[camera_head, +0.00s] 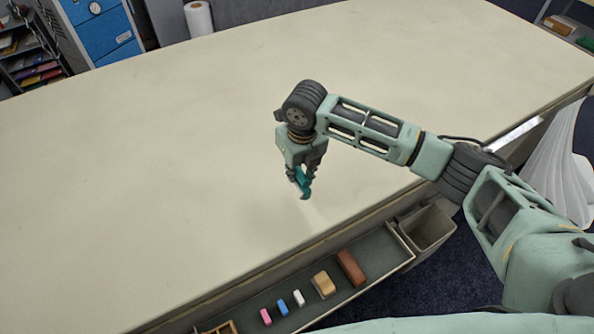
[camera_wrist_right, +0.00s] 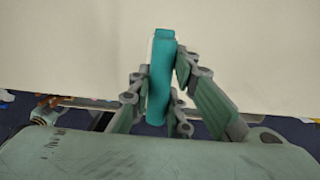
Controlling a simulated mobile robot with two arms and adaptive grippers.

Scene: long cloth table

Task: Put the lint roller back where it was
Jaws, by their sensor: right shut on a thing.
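My right gripper (camera_head: 302,178) is over the table near its front edge, fingers pointing down. It is shut on a slim teal thing (camera_head: 303,186), which I take to be the lint roller; no separate roller head can be made out. In the right wrist view the teal thing (camera_wrist_right: 160,80) stands lengthwise between the fingers of the right gripper (camera_wrist_right: 160,95), with its end sticking out past them. It appears held above the pale table top (camera_head: 150,150), though the gap is hard to judge. My left gripper is not in view.
Below the table's front edge is an open drawer (camera_head: 375,250) holding pink (camera_head: 265,317), blue (camera_head: 282,307), white (camera_head: 299,298), tan (camera_head: 323,284) and brown (camera_head: 351,267) blocks. A grey bin (camera_head: 427,228) is at its right end. A paper roll (camera_head: 199,18) stands behind the table. The table top is otherwise clear.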

